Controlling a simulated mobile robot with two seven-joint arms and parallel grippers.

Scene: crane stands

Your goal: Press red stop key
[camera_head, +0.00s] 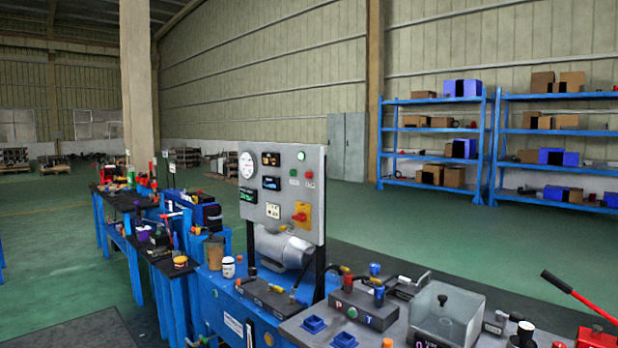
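A grey upright control panel (314,228) stands on the blue bench near the picture's middle. At its upper right sits a small red key (309,174), next to a small green key (293,173). Their markings are too small to read. Lower down, a red knob (300,217) sits on a yellow plate. A pale round light (301,156) is near the top edge. Neither of my grippers is in view, and nothing covers the keys.
A grey motor (283,247) sits below the panel. Hoses, a clear box (446,312) and a red-handled lever (578,294) crowd the bench's front and right. Blue shelves (491,150) with boxes stand at the back right. Green floor behind the bench is open.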

